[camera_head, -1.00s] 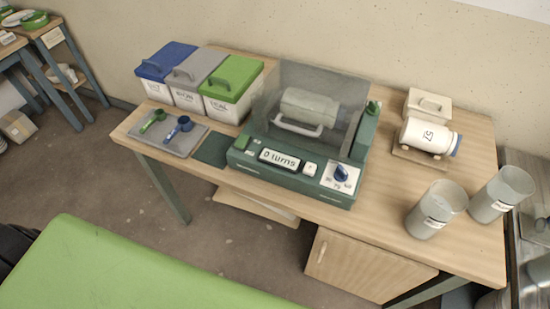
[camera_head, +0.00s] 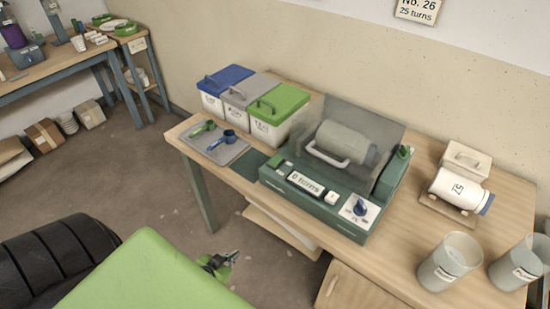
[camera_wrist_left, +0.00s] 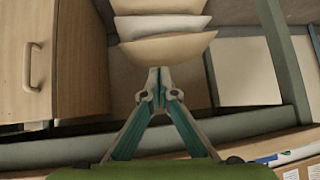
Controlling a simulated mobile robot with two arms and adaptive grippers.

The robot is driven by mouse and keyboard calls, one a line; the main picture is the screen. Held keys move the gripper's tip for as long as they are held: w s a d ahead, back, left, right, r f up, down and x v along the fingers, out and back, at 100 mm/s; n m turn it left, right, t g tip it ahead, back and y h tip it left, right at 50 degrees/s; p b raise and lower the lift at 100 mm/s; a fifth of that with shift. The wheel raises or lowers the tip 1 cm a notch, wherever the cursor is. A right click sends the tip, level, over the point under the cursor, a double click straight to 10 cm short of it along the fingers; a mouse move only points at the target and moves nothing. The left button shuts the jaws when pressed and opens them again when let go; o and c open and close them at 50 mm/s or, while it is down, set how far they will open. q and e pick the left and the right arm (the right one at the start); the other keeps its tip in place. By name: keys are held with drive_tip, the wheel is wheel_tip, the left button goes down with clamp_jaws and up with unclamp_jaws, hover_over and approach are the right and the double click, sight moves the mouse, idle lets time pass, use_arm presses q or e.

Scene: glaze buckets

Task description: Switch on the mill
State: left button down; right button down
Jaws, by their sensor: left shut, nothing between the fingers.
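The mill (camera_head: 315,206) is a dark green machine on the wooden table. Its display (camera_head: 306,184) reads "0 turns". A small white button (camera_head: 331,198) is right of the display, and a blue knob (camera_head: 361,208) sits on a white dial plate. A pale grey-green jar shape (camera_head: 342,139) shows at a smoky clear cover (camera_head: 385,128); I cannot tell if the cover is open. My left gripper (camera_head: 232,257) is low in front of the table, apart from the mill. In the left wrist view its fingers (camera_wrist_left: 160,76) are shut and empty. My right gripper is out of view.
Blue-, grey- and green-lidded bins (camera_head: 268,125) stand left of the mill, with scoops on a grey tray (camera_head: 220,145). A white jar (camera_head: 457,189) and grey buckets (camera_head: 449,263) are at right. A wall sign (camera_head: 418,11) reads "No. 26, 25 turns".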

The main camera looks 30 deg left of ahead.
use_arm(q)
drive_tip(key=w+r+t, duration=0.2)
drive_tip(key=w+r, duration=0.2)
drive_tip(key=r, duration=0.7)
drive_tip(key=w+r+t+h+p, duration=0.1)
drive_tip(key=w+r+t, duration=0.2)
drive_tip(key=r, duration=0.8)
drive_tip(key=w+r+m+t+h, duration=0.1)
drive_tip(key=w+r, duration=0.4)
drive_tip(key=r, duration=0.6)
drive_tip(key=shift+w+r+t, duration=0.25)
drive_tip(key=shift+r+t, duration=0.05)
drive_tip(key=shift+t, duration=0.5)
drive_tip(key=shift+a, duration=0.1)
drive_tip(key=p, duration=0.2)
hover_over(273, 163)
drive_tip(key=shift+s+f, duration=0.1)
drive_tip(key=shift+f, duration=0.15)
wheel_tip(273, 163, down, 3)
drive_tip(key=shift+r, duration=0.1)
drive_tip(key=shift+f, duration=0.75)
